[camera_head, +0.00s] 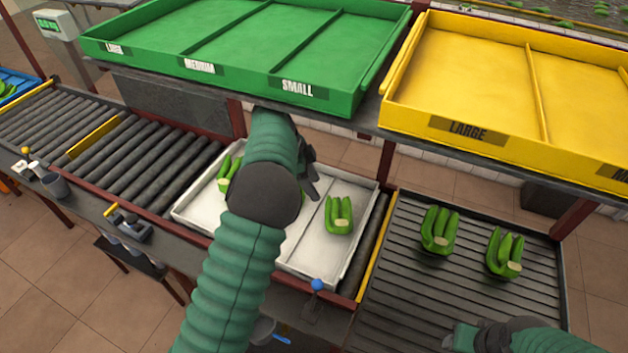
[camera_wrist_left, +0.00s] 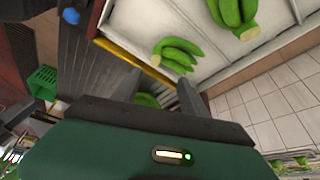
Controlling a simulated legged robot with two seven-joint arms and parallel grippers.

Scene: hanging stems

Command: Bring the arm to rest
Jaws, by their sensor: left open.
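My left arm, in a green ribbed sleeve, reaches up the middle of the head view over a white tray (camera_head: 306,258). My left gripper (camera_head: 312,168) is dark, partly hidden by its wrist, and sits above the tray's back part. In the left wrist view its two fingers (camera_wrist_left: 158,92) stand apart, with nothing held; part of a green bunch shows beyond them. My right gripper (camera_head: 488,338) is at the bottom right edge, dark and cut off, so its jaws are unclear.
Green banana bunches lie in the tray (camera_head: 339,215) and on the dark slatted surface (camera_head: 440,230). A green sorting tray (camera_head: 270,48) and a yellow one (camera_head: 470,75) sit on a raised shelf behind. A roller conveyor (camera_head: 150,160) runs left. A blue knob (camera_head: 317,285) stands at the front.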

